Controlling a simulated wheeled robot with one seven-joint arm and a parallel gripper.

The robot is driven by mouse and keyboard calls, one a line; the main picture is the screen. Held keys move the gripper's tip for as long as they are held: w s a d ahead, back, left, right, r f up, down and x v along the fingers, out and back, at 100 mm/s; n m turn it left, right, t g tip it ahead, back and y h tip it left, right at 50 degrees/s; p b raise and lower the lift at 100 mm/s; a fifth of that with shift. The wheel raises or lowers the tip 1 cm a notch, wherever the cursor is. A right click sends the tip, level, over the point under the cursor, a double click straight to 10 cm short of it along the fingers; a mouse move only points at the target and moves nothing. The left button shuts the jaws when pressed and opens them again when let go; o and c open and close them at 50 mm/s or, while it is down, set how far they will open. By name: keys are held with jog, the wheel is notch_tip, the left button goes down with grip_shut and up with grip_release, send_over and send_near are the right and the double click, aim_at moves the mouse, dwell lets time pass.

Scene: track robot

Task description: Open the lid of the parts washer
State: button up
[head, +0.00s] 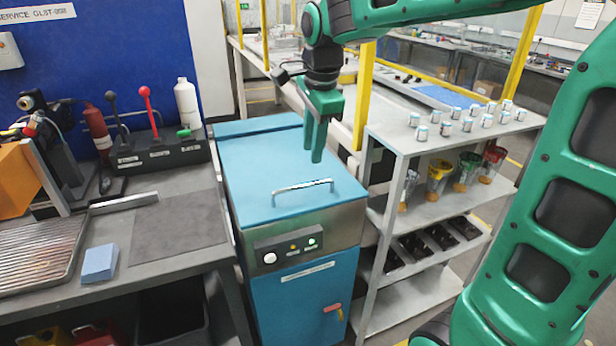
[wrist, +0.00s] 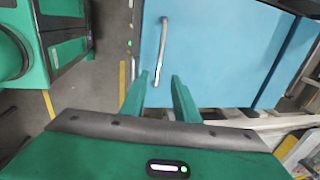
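The parts washer is a blue cabinet (head: 297,304) with a flat light-blue lid (head: 262,165) on top. The lid is shut and level. A silver bar handle (head: 302,187) lies along the lid's front edge; it also shows in the wrist view (wrist: 161,52). My gripper (head: 312,153) points down over the lid, above and behind the handle. In the wrist view my gripper (wrist: 159,76) shows its two fingers apart with nothing between them. The handle's lower end in that view lies just past the fingertips. The gripper does not appear to touch the handle.
A workbench (head: 177,240) with a lever panel (head: 157,152) stands left of the washer. A grey shelf (head: 402,135) with small jars on top and cups below stands close on the right. The washer's front has a button panel (head: 290,247) and a red-orange latch (head: 333,309).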

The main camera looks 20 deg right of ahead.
aim_at(310, 185)
jog(key=f, duration=0.3)
jog(key=w+f, duration=0.1)
jog(key=f, duration=0.2)
jog(key=w+f, duration=0.1)
jog(key=f, duration=0.2)
jog(key=shift+f, duration=0.35)
jog(key=shift+d, duration=0.1)
jog(key=shift+r, duration=0.1)
grip_shut()
